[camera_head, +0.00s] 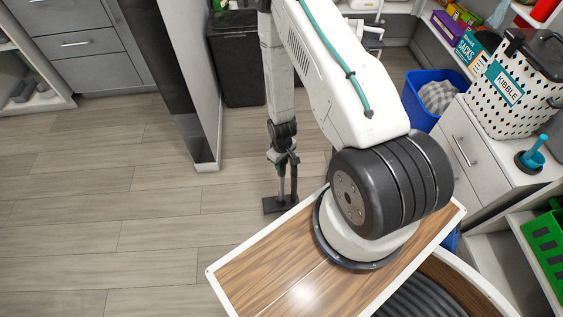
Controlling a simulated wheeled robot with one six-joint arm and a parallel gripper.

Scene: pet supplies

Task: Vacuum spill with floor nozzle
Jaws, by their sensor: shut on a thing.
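My gripper (283,158) hangs low over the wooden floor, at the end of my white arm in the middle of the view. It is shut on the floor nozzle (274,205), whose thin upright tube runs down to a flat dark foot. The foot appears at or very near the floor; I cannot tell whether it touches. The fingertips are small and partly merge with the tube. No spill can be made out on the visible floor (110,200); my arm and base hide part of it.
A white-edged wall panel (205,120) and a dark bin (238,70) stand behind the gripper. Grey drawers (75,42) are at the back left. A blue tub (425,90) and a cabinet with a kibble container (505,95) are on the right. Open floor lies left.

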